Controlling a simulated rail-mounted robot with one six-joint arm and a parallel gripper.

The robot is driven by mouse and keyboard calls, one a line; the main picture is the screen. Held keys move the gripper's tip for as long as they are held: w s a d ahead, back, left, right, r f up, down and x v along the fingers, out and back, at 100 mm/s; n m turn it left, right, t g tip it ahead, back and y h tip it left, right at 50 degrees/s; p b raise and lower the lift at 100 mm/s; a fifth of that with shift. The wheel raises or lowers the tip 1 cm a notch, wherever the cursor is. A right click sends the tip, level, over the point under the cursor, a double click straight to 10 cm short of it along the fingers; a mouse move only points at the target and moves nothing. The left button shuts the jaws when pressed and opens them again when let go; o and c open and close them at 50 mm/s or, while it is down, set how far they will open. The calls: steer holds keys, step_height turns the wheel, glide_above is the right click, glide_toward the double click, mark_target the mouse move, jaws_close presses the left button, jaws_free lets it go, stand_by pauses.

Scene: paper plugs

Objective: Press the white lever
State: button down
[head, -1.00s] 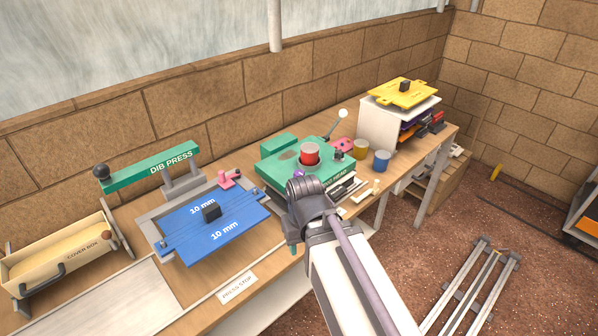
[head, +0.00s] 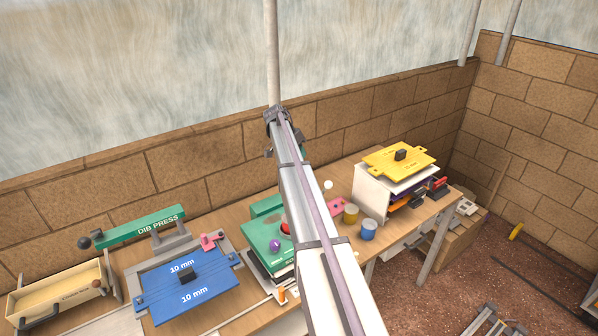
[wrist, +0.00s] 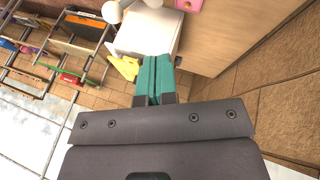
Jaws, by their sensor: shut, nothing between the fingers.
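The white lever shows in the head view as a round white knob (head: 328,185) just right of my arm, beside the green press (head: 262,238). Most of its rod is hidden. In the wrist view a white ball (wrist: 112,12) near the top edge appears to be this knob. My gripper (wrist: 154,80) has teal fingers that are shut and empty. In the wrist view they lie below and right of the ball, apart from it. In the head view my raised wrist covers most of the gripper, high above the bench against the wall.
A white shelf unit (head: 372,190) with a yellow plate (head: 398,160) on top stands right of the press. A yellow cup (head: 351,213) and a blue cup (head: 369,229) stand before it. A blue plate (head: 185,292) lies left. The block wall (head: 225,165) runs behind.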

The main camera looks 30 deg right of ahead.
steer(key=s+d+f+m+b, duration=0.1)
steer(key=s+d+f+b, duration=0.3)
steer(key=s+f+b, duration=0.3)
step_height(320, 180, down, 3)
steer(key=b, duration=0.3)
steer(key=shift+s+d+m, duration=0.15)
steer(key=shift+s+m, duration=0.15)
steer(key=shift+s+f, duration=0.1)
steer(key=shift+f, duration=0.05)
